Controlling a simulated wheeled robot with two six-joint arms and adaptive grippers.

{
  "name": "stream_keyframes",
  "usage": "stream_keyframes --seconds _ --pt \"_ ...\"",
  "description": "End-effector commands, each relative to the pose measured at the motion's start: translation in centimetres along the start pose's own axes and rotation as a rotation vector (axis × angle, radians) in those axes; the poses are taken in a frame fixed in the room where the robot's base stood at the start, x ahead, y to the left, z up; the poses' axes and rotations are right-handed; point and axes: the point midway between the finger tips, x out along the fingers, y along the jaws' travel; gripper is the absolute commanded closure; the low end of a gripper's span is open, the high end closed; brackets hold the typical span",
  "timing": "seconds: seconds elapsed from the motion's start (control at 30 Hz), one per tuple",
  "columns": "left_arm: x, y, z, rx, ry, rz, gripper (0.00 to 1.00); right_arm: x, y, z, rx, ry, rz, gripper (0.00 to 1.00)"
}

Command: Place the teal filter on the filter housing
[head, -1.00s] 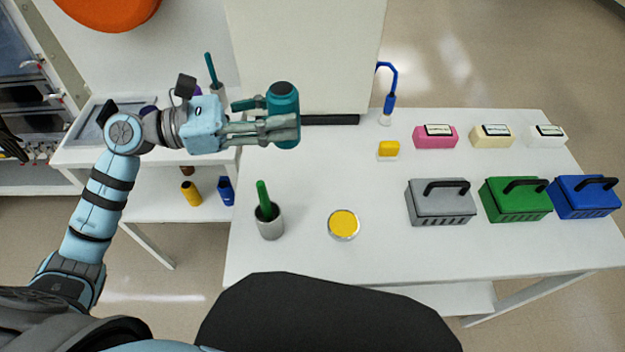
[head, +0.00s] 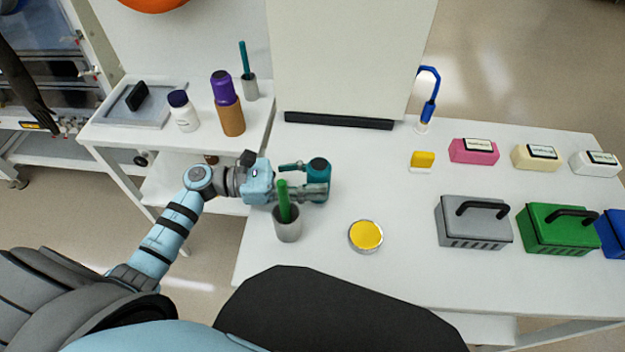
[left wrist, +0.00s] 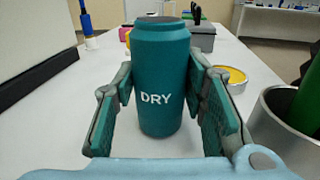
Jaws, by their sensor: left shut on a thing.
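The teal filter (head: 318,171) is a teal cylinder with a dark top; in the left wrist view the filter (left wrist: 160,70) stands upright with the word DRY facing me. My left gripper (head: 317,190) is shut on it, one finger on each side. The filter is low over the front table, behind and right of the grey cup; I cannot tell whether its base touches the table. No thing is clearly marked as the filter housing. A brown cylinder (head: 231,123) with a purple piece (head: 223,88) on top stands on the left table. My right gripper is not in view.
A grey cup (head: 288,228) with a green handle stands near the gripper. A round yellow-topped tin (head: 366,236) lies to its right. A white panel (head: 345,60) rises behind. Grey (head: 473,225) and green (head: 560,231) boxes stand right. The table's middle is mostly clear.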

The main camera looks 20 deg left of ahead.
Motion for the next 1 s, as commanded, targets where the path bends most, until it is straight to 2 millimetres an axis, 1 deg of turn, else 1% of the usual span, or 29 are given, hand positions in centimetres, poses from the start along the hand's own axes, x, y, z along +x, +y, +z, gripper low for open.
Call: stream_keyframes --seconds 0.03,0.23,0.37,0.4,0.5,0.77,0.9,1.0 --pt "0.0 0.0 -0.3 0.0 -0.001 0.0 0.94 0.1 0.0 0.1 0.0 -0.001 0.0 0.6" --pt "0.1 0.0 -0.2 0.001 -0.001 -0.001 0.94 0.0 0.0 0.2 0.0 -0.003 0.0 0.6" --pt "0.1 0.0 -0.5 0.002 -0.001 -0.001 0.94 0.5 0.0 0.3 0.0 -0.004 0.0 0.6" --pt "0.1 0.0 -0.5 0.001 0.0 -0.001 0.57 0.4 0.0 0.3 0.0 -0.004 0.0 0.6" --pt "0.1 0.0 -0.4 0.001 0.0 -0.001 0.41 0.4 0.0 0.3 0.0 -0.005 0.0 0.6" --pt "0.1 0.0 -0.4 0.001 0.0 -0.001 0.41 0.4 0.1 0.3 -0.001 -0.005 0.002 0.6" --pt "0.0 0.0 0.1 0.0 -0.001 -0.001 0.41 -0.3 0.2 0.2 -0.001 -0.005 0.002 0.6" --pt "-1.4 0.0 -0.3 -0.001 0.003 0.0 0.41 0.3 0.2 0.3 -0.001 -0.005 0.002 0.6"
